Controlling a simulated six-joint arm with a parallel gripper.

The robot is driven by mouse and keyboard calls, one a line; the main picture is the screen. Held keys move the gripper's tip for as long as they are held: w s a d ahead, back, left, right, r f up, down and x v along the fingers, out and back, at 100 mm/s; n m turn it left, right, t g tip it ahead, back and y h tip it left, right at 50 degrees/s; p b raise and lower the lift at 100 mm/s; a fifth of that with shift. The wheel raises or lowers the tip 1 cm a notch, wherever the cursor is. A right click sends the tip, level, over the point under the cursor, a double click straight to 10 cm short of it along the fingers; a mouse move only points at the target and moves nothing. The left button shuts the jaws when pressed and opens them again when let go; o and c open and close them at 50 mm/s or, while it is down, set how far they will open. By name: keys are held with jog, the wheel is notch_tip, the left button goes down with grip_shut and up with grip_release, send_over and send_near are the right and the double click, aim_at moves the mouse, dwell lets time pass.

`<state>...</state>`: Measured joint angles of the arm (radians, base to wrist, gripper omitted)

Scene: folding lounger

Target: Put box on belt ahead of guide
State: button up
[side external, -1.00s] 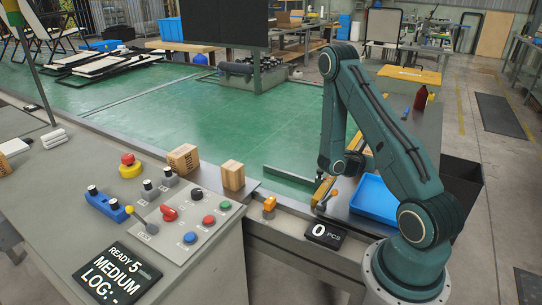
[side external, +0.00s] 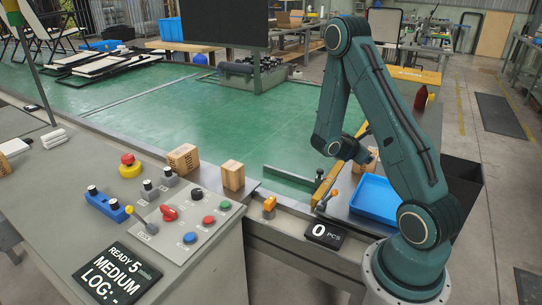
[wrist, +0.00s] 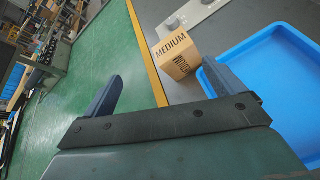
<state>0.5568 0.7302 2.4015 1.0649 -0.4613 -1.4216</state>
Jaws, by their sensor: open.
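A cardboard box (wrist: 176,54) marked MEDIUM stands on the grey surface beside the blue tray in the wrist view. In the side view the box (side external: 373,157) is partly hidden behind my gripper (side external: 360,152). My gripper is open and empty; in the wrist view its fingers (wrist: 166,85) are apart, with the box beyond the right fingertip. The green belt (side external: 190,110) lies to the left, past a yellow edge strip (wrist: 147,55). The guide (side external: 290,176), a dark green bar, lies across the near right part of the belt.
The blue tray (side external: 376,199) lies close to the box. A counter display (side external: 325,233) reads 0 PCS. A lever (side external: 329,198) stands by the guide. The belt is mostly clear.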

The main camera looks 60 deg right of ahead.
jog(key=w+a+r+m+t+y, duration=0.2)
jog(key=w+a+r+m+y, duration=0.15)
jog(key=a+r+m, duration=0.45)
jog(key=w+a+r+m+t+y, duration=0.2)
jog(key=a+r+m+y, duration=0.25)
jog(key=a, duration=0.85)
jog(key=s+a+r+t+y, duration=0.1)
jog(key=s+a+r+y, duration=0.1)
jog(key=a, duration=0.6)
jog(key=s+a+r+t+y, duration=0.1)
jog(key=s+a+r+y, duration=0.1)
jog(key=s+a+r, duration=0.3)
jog(key=s+a, duration=0.2)
jog(key=a, duration=0.2)
jog(key=shift+y, duration=0.4)
jog(key=shift+o, duration=0.5)
jog(key=shift+s+a+r+m, duration=0.1)
jog(key=shift+s+a+m, duration=0.15)
jog(key=shift+s, duration=0.05)
